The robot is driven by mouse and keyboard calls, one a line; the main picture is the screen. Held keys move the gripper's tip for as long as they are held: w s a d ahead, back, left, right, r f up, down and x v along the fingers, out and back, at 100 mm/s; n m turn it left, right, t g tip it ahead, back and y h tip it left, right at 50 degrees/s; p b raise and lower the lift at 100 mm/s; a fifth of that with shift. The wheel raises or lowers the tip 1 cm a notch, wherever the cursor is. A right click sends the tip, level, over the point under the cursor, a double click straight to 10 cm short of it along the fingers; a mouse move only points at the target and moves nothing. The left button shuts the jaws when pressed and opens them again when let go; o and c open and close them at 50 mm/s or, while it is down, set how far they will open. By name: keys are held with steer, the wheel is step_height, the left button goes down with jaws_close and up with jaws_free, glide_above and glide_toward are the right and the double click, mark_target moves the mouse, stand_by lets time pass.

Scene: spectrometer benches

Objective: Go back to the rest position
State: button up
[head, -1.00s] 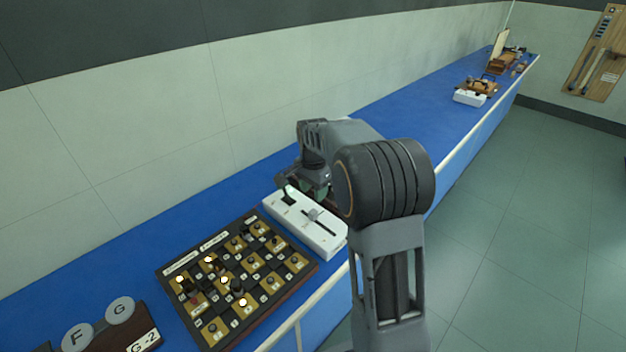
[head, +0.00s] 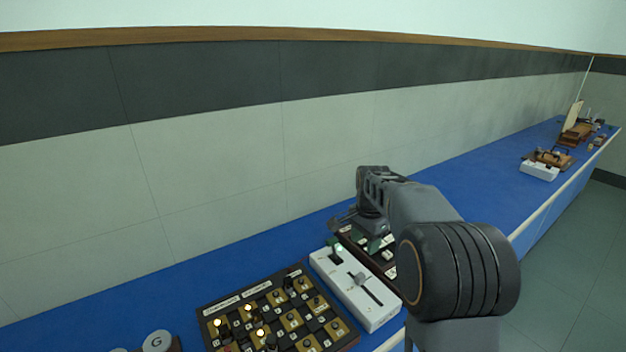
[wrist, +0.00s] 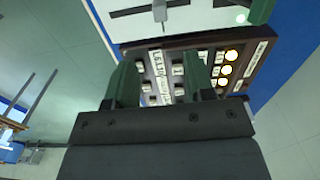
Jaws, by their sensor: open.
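My gripper (wrist: 160,85) is open and empty in the wrist view, its two green fingers apart above a dark panel (wrist: 245,60) with white labels and lit round lamps. In the head view my gripper (head: 368,243) hangs over the blue bench, beside the white slider box (head: 375,317), near its far end. The box also shows at the top of the wrist view (wrist: 200,18). I cannot tell from the head view whether the fingers touch anything. Part of the dark panel behind the box is hidden by my arm.
A checkered board (head: 238,345) with small knobs and several lit lamps lies left of the white box. A round disc marked G (head: 157,342) is at the lower left. More apparatus (head: 548,160) stands far along the blue bench (head: 455,187). Open floor lies to the right.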

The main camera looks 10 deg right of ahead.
steer(key=s+a+n+t, duration=0.2)
steer(key=s+n, duration=0.4)
steer(key=s, duration=0.5)
steer(key=s+a+n+t, duration=0.2)
steer(key=s+a+n, duration=0.2)
steer(key=s, duration=0.6)
steer(key=n, duration=0.2)
steer(key=shift+s+r+n, duration=0.35)
steer(key=shift+n, duration=0.05)
